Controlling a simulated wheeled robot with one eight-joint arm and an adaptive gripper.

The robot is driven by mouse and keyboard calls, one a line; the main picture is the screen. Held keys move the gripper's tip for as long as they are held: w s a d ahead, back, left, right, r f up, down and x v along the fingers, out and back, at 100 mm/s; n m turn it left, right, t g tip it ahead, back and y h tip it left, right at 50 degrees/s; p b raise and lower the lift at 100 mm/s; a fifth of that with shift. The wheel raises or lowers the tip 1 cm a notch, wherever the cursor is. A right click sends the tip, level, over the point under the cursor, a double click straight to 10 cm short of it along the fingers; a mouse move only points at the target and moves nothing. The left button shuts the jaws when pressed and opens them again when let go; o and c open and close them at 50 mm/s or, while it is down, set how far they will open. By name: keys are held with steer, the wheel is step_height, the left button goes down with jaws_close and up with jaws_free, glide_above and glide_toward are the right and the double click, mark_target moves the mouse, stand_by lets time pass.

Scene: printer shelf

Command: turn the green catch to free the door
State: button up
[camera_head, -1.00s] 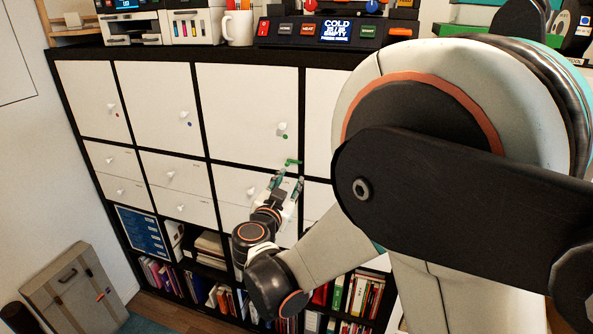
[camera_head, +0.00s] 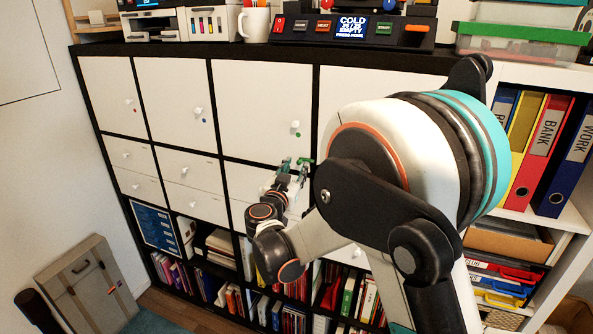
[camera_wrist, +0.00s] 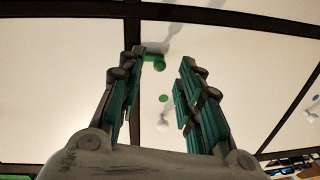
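The green catch (camera_head: 306,161) sits at the lower edge of the white door (camera_head: 255,105) that bears a green dot. In the wrist view the catch (camera_wrist: 154,61) shows between the fingertips, nearer the left finger; I cannot tell if it touches. The door is closed, with a white knob (camera_head: 295,125) above the catch. My gripper (camera_head: 294,165) is open with its tips at the catch. In the wrist view my gripper (camera_wrist: 163,62) has teal-padded fingers well apart, with nothing clamped between them. The fingers partly hide the catch in the head view.
Other closed doors with red (camera_head: 131,101) and blue dots stand to the left, with knobbed drawers (camera_head: 190,180) below. Book compartments (camera_head: 275,305) fill the bottom. A mug (camera_head: 254,24) and devices stand on top. My arm covers the cabinet's right part.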

steer(key=shift+x, duration=1.15)
jaws_close()
steer(key=shift+n, duration=0.3)
steer(key=shift+s+d+f+n+g+h+b, duration=0.25)
steer(key=shift+d+f+n+b, duration=0.2)
steer(key=shift+n, duration=2.25)
steer(key=shift+s+d+f+n+g+h+b, duration=0.2)
steer(key=shift+d+f+n+g+b, duration=0.3)
steer(key=shift+n, duration=2.2)
steer(key=shift+s+d+f+n+g+h+b, duration=0.2)
steer(key=shift+d+f+n, duration=0.4)
steer(key=shift+n, duration=2.1)
